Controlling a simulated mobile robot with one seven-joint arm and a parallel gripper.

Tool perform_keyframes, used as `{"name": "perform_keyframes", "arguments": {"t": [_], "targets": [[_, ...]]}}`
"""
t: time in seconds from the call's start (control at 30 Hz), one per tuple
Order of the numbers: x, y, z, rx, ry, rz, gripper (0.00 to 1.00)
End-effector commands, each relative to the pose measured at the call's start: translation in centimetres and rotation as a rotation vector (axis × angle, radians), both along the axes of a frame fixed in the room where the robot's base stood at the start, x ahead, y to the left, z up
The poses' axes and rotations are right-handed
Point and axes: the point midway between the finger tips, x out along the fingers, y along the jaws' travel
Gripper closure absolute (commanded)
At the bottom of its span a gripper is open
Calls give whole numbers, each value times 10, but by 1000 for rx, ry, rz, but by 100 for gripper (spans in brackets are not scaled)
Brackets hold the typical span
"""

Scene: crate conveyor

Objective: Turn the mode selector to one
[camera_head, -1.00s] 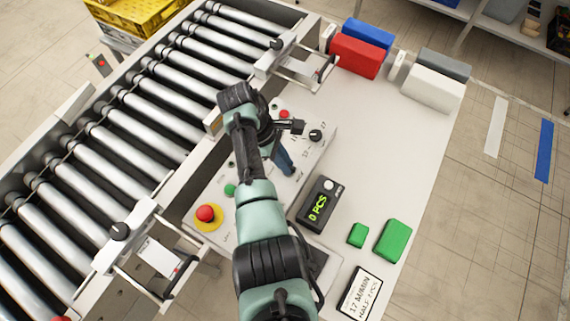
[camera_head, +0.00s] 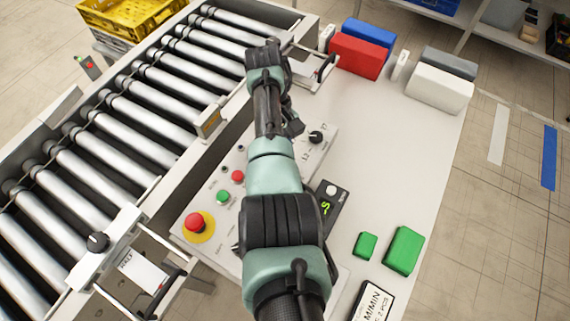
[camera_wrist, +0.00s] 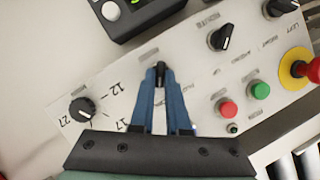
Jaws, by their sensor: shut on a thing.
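My gripper (camera_wrist: 160,75) has its two blue fingers closed on a small black knob (camera_wrist: 160,66) on the pale control panel (camera_wrist: 190,80), seen in the wrist view. I take this knob to be the mode selector; its label is too blurred to read and its pointer is mostly hidden by the fingers. In the head view my arm covers the fingertips and this knob. A black dial (camera_wrist: 82,108) marked 12, 17 and 27 sits left of the fingers, apart from them. Another black selector (camera_wrist: 222,37) stands to their upper right.
A red button (camera_wrist: 228,109), a green button (camera_wrist: 259,90) and a red emergency stop (camera_head: 195,222) on a yellow ring share the panel. A dark counter box (camera_head: 331,203) and green blocks (camera_head: 403,250) lie on the table. The roller conveyor (camera_head: 130,145) runs along the left.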

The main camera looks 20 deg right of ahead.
Motion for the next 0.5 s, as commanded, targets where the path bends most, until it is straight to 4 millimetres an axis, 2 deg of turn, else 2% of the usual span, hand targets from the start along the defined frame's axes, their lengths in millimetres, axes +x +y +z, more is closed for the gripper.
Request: {"name": "perform_keyframes", "arguments": {"t": [0.23,0.5], "targets": [[1,-1,0,2,-4,-123,100],[1,-2,0,2,-5,-175,100]]}}
